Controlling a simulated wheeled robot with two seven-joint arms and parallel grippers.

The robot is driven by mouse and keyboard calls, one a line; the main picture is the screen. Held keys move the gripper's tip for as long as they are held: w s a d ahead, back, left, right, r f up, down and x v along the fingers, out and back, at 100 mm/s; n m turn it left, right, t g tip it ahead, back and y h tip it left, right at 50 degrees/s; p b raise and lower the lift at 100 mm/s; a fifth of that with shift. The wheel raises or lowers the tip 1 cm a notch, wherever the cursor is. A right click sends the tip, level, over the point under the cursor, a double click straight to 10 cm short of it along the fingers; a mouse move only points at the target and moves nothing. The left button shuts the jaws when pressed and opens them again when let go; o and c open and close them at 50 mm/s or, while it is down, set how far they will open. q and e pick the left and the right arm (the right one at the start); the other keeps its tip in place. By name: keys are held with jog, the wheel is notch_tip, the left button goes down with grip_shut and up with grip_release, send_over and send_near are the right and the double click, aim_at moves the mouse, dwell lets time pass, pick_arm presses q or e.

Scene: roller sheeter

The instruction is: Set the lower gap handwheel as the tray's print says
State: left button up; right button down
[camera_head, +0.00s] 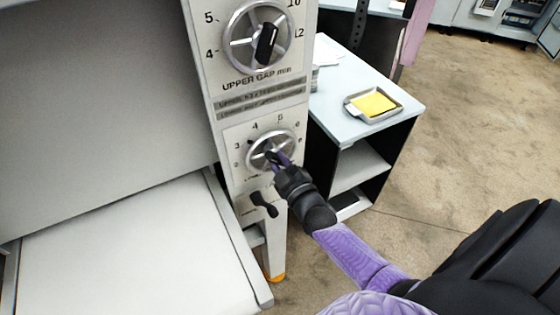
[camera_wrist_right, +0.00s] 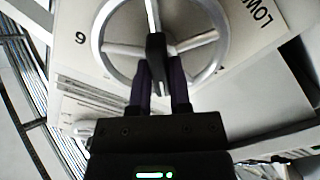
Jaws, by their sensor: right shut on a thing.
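The lower gap handwheel (camera_head: 251,156) is a silver spoked ring on the machine's pale front panel, with a printed number scale around it. My right gripper (camera_head: 277,161) reaches it from the lower right and is shut on its dark grip, hiding part of the hub and the print below. In the right wrist view the handwheel (camera_wrist_right: 101,30) fills the top, and the gripper's fingers (camera_wrist_right: 158,85) close around the dark grip. The tray (camera_head: 349,108) lies on the side table with a yellow sheet (camera_head: 374,103) in it; no print is readable. My left gripper is not in view.
The upper gap handwheel (camera_head: 231,42), with a black grip, sits above on the same panel. A small black lever (camera_head: 263,204) is below the lower wheel. The pale side table (camera_head: 335,100) stands to the right. Open floor (camera_head: 455,130) lies beyond it.

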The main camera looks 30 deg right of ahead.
jog(key=m, duration=0.3)
jog(key=shift+m, duration=0.3)
jog(key=m, duration=0.3)
jog(key=shift+m, duration=0.3)
jog(key=m, duration=0.3)
jog(key=shift+m, duration=0.4)
jog(key=m, duration=0.3)
jog(key=shift+m, duration=0.3)
jog(key=m+b, duration=0.1)
jog(key=m, duration=0.2)
jog(key=shift+m, duration=0.3)
jog(key=m, duration=0.3)
jog(key=shift+m+b, duration=0.3)
jog(key=m+b, duration=0.1)
jog(key=m, duration=0.5)
jog(key=shift+m+b, duration=0.35)
jog(key=shift+m, duration=0.05)
jog(key=shift+a, duration=0.1)
